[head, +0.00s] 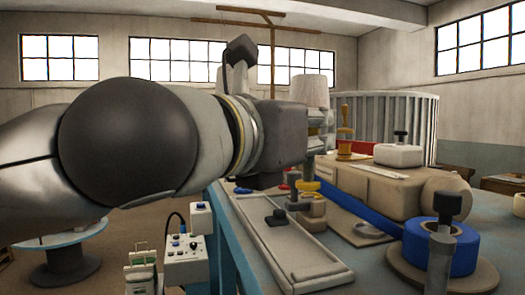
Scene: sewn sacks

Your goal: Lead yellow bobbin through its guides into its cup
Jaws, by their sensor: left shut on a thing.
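My left arm reaches across from the left, and my left gripper (319,128) is at its end, pointing right. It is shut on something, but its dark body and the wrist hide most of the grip. A yellow upright piece with a wide round base (345,149) shows just right of the fingertips; I cannot tell whether it is held. A smaller yellow piece (308,186) sits lower, beside red and blue pieces on the bench. I cannot tell which is the bobbin. Guides and cup cannot be clearly made out. My right gripper is not in view.
A blue spool (458,247) with a dark knob stands on a round brown base at the right, with a blue band running from it. A long grey tray (285,250) lies along the bench front. A tan sack-like body (395,190) and a white block (398,155) stand behind.

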